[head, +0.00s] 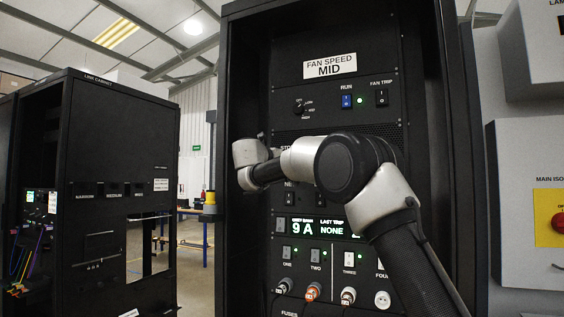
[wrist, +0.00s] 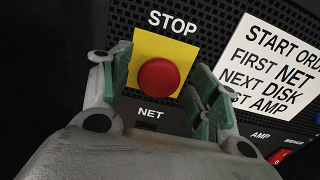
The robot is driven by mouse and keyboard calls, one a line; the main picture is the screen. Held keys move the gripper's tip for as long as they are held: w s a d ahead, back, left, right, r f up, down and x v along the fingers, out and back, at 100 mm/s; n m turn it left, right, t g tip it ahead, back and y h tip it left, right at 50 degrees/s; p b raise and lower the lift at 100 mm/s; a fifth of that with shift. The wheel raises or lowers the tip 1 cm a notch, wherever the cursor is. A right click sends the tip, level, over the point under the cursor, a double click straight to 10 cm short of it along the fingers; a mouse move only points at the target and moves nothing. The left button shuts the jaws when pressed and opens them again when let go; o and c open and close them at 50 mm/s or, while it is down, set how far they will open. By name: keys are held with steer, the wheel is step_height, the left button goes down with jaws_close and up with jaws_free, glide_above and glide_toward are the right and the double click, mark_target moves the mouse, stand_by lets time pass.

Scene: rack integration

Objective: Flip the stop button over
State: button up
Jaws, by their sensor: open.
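The stop button is a round red knob (wrist: 160,76) on a yellow plate (wrist: 181,47), under the word STOP on a black perforated panel, in the wrist view. My gripper (wrist: 162,67) is open, with one green-padded finger to the left of the button and one to the right. Nothing is held between them. In the picture the fingers overlap the sides of the yellow plate; I cannot tell whether they touch the panel. In the head view my arm hides the button, and only part of the STOP label shows.
A NET switch (wrist: 148,126) sits just below the button. The rack (head: 236,250) has more switches, a display (head: 317,229) and cables below my arm. Another cabinet (head: 122,135) stands at left.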

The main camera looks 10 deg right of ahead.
steer(key=v, duration=1.2)
step_height(320, 180, down, 11)
steer(key=d+m+g+y, duration=0.2)
steer(key=m+g, duration=0.1)
steer(key=m, duration=0.3)
steer(key=s+d+f+m+g+y, duration=0.2)
steer(key=s+d+f+m+g, duration=0.2)
steer(key=s+d+f+m, duration=0.4)
steer(key=s+d+f+m+g+y, duration=0.1)
steer(key=s+d+f+m, duration=0.3)
steer(key=s, duration=0.8)
steer(key=s+d+f+m+g+y, duration=0.1)
steer(key=s+d+f+m+y, duration=0.2)
steer(key=s, duration=1)
steer(key=s+d+f+m+g+y, duration=0.1)
steer(key=s+d+f+m, duration=0.4)
steer(key=s, duration=0.8)
step_height(320, 180, down, 4)
steer(key=m+y, duration=0.1)
steer(key=m, duration=0.1)
steer(key=shift+s+r+m+y, duration=0.15)
steer(key=shift+s+m+y, duration=0.15)
steer(key=shift+m, duration=0.1)
